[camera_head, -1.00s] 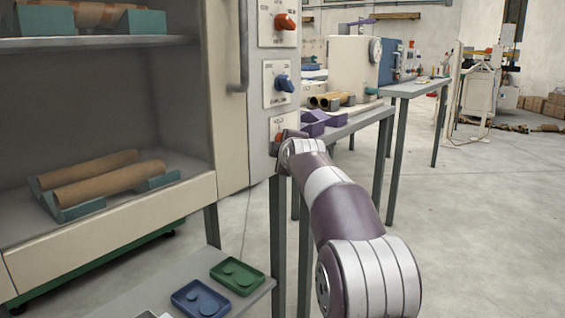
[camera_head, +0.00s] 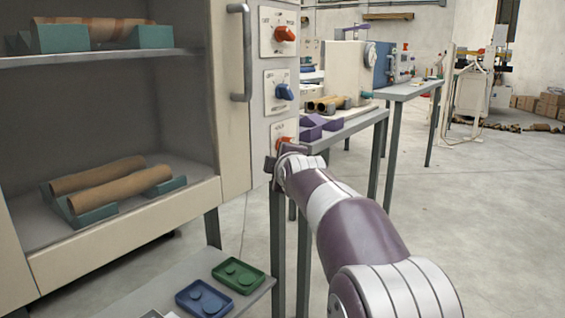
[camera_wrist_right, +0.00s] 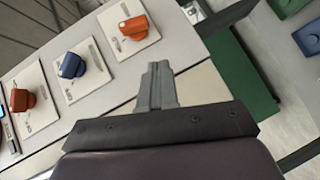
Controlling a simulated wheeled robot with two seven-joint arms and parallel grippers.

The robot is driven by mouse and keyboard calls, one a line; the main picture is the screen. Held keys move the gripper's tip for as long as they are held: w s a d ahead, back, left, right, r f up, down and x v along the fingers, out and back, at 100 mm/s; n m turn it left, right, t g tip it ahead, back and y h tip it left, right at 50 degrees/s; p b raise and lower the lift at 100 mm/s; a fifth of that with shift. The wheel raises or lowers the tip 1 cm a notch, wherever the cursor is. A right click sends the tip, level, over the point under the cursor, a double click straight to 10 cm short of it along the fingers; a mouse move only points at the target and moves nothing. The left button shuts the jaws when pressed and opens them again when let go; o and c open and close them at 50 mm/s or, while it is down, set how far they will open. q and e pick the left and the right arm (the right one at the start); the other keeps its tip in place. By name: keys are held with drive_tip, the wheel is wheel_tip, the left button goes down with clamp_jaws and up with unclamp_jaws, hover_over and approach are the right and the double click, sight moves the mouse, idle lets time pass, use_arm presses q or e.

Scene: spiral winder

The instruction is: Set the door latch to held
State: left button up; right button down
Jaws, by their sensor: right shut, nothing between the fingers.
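The control panel (camera_head: 262,108) beside the cabinet door carries an upper orange knob (camera_head: 285,34), a blue knob (camera_head: 284,92) and a lower orange knob (camera_head: 283,142). Their labels are too small to read, so I cannot tell which is the latch. In the right wrist view the lower orange knob (camera_wrist_right: 133,27) is nearest my fingers, with the blue knob (camera_wrist_right: 72,65) and upper orange knob (camera_wrist_right: 22,100) farther left. My right gripper (camera_wrist_right: 158,72) is shut and empty, apart from the lower knob. In the head view it is just below that knob, its fingertips hidden. My left gripper is not in view.
The cabinet door has a vertical handle (camera_head: 244,52). Cardboard tubes lie on teal cradles (camera_head: 97,217) inside. A low table holds a green tray (camera_head: 238,275) and a blue tray (camera_head: 204,299). Purple blocks (camera_head: 318,127) sit on a bench behind the panel. Open floor lies to the right.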

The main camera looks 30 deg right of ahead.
drive_tip(key=v, duration=0.3)
drive_tip(key=shift+s+a, duration=0.15)
drive_tip(key=shift+s, duration=0.05)
idle(0.3)
